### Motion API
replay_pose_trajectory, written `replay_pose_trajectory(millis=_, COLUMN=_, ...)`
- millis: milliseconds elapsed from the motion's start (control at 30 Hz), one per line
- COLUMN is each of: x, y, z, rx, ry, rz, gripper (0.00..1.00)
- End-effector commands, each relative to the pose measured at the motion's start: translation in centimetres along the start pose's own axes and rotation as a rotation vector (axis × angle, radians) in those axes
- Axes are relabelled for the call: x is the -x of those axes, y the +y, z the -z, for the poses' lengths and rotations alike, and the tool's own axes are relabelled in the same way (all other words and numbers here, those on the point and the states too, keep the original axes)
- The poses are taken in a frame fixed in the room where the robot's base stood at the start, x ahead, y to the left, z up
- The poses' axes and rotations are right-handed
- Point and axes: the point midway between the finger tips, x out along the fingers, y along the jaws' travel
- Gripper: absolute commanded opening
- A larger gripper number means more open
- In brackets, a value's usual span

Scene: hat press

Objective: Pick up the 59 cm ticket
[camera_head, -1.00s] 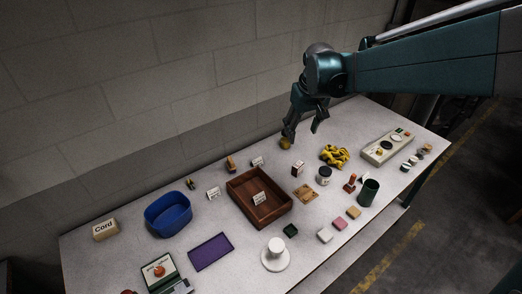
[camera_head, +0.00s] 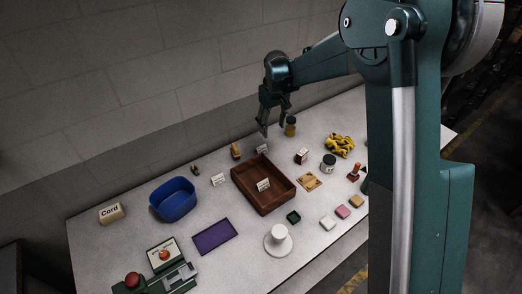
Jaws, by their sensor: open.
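Several small white tickets with dark print show in the head view, the print too small to read, so I cannot tell which is the 59 cm one. One ticket (camera_head: 262,149) stands behind the brown wooden tray, another ticket (camera_head: 218,180) stands left of the tray, and a third ticket (camera_head: 263,185) is inside the tray. My gripper (camera_head: 273,128) is open and empty, pointing down. In the picture it is just above the ticket behind the tray and apart from it.
The wooden tray (camera_head: 286,197) sits mid-table. A blue bin (camera_head: 173,212) and purple mat (camera_head: 214,237) lie left. My arm hides the table's right end.

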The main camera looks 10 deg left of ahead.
Motion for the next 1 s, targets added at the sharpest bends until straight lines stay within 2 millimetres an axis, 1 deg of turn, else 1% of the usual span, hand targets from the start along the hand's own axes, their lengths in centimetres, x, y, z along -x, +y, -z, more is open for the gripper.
replay_pose_trajectory(millis=33, x=-1.0, y=-0.3, z=0.8, rx=0.011, ry=-0.007, rz=0.003, gripper=0.51)
replay_pose_trajectory(millis=200, x=-4.2, y=-1.5, z=2.9, rx=0.047, ry=-0.033, rz=0.013, gripper=0.51)
replay_pose_trajectory(millis=300, x=-5.8, y=-2.1, z=3.7, rx=0.063, ry=-0.047, rz=0.018, gripper=0.51)
replay_pose_trajectory(millis=400, x=-6.9, y=-2.5, z=4.3, rx=0.075, ry=-0.055, rz=0.022, gripper=0.51)
replay_pose_trajectory(millis=567, x=-7.9, y=-2.9, z=4.8, rx=0.086, ry=-0.063, rz=0.025, gripper=0.51)
replay_pose_trajectory(millis=1000, x=-8.2, y=-2.9, z=4.8, rx=0.087, ry=-0.064, rz=0.025, gripper=0.51)
